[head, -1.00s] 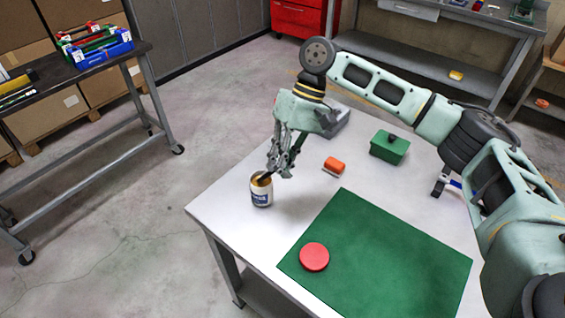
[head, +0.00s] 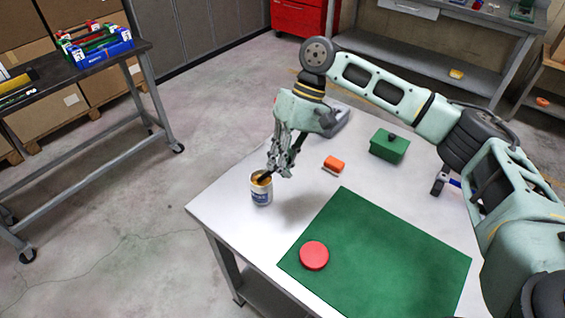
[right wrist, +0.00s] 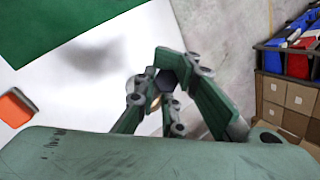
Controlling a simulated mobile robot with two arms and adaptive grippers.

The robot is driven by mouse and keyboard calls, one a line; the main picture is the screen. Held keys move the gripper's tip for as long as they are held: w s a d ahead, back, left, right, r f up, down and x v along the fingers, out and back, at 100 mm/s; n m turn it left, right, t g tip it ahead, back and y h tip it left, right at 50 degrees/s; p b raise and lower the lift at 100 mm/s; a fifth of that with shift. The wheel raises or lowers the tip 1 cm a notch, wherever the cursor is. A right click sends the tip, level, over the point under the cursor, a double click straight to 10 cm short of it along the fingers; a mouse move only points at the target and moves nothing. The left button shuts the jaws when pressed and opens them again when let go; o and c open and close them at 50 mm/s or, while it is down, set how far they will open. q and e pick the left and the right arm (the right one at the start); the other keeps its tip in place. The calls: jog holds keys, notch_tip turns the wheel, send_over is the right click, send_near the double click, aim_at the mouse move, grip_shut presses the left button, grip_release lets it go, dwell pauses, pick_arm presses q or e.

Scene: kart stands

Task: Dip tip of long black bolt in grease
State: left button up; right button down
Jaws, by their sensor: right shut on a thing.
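An open grease can (head: 261,190) with a white and blue label stands upright near the table's left edge in the head view. A brownish-yellow content shows at its mouth. My right gripper (head: 278,168) is over the can, shut on the black bolt (head: 265,177). The bolt slants down to the can's mouth, and its lower end is hidden there. In the right wrist view the fingers (right wrist: 163,92) close around the bolt's dark head (right wrist: 168,80), with the can mostly hidden behind them. My left gripper is not in view.
A green mat (head: 380,260) with a round red lid (head: 314,256) covers the table's front right. An orange block (head: 334,164) and a green box (head: 389,146) lie behind. The white tabletop (head: 225,205) is clear around the can.

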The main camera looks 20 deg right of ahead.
jog(key=shift+s+f+p, duration=0.1)
jog(key=shift+f+p, duration=0.05)
jog(key=shift+p, duration=0.5)
dwell(2.0)
notch_tip(320, 180, up, 7)
jog(key=p, duration=0.9)
jog(key=shift+r+p, duration=0.2)
jog(key=shift+p, duration=0.15)
jog(key=shift+f, duration=0.1)
